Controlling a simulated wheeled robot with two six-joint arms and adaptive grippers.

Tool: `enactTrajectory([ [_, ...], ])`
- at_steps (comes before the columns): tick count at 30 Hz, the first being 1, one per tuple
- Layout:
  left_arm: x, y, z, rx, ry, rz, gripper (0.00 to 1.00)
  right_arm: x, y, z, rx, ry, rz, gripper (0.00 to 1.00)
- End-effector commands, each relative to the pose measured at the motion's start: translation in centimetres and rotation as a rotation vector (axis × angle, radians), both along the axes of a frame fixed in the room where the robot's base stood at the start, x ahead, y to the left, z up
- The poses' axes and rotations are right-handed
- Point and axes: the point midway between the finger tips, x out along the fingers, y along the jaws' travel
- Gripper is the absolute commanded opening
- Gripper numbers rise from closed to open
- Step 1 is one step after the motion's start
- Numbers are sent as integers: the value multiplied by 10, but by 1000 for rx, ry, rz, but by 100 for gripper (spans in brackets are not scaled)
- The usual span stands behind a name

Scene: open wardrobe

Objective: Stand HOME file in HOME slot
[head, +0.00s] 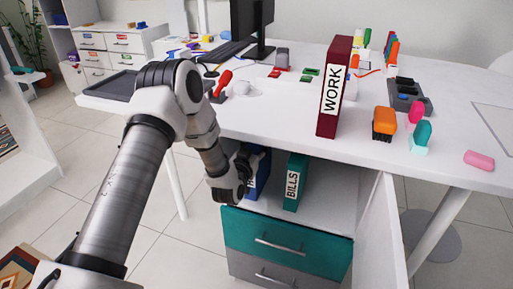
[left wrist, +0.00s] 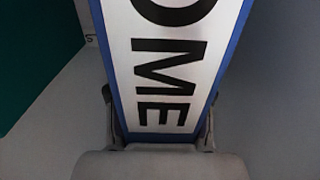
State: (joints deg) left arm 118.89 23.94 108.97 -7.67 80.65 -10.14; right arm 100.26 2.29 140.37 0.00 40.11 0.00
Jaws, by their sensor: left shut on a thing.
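The blue HOME file (head: 262,174) is upright inside the open shelf under the desk, to the left of the teal BILLS file (head: 292,200). My left gripper (head: 247,160) is shut on it, and my arm hides much of the file. In the left wrist view the HOME file (left wrist: 165,60) fills the middle, its white label reading "OME", between the two fingers of my left gripper (left wrist: 160,135). I cannot tell whether the file touches the shelf floor. The dark red WORK file (head: 334,90) stands upright on the desk. My right gripper is out of view.
The shelf (head: 325,215) sits above a teal drawer (head: 285,245), with an open white door (head: 380,235) on its right. The desktop (head: 290,118) above limits height. The teal side of a file (left wrist: 35,50) shows left in the wrist view.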

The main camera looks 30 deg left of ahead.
Motion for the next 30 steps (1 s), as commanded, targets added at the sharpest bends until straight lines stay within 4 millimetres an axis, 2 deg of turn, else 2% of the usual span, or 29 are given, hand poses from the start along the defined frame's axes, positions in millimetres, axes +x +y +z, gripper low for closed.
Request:
enactTrajectory([
  [10,0,0,-5,1,-4,0,0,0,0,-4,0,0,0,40],
  [11,0,0,-4,0,-2,0,60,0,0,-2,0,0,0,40],
  [12,0,0,-4,0,-2,0,74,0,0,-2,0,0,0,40],
  [23,0,0,0,1,-3,0,75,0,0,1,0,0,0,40],
  [26,-10,-3,-1,-1,-1,0,75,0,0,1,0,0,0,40],
  [30,-41,-10,-1,-2,1,0,75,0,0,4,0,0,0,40],
])
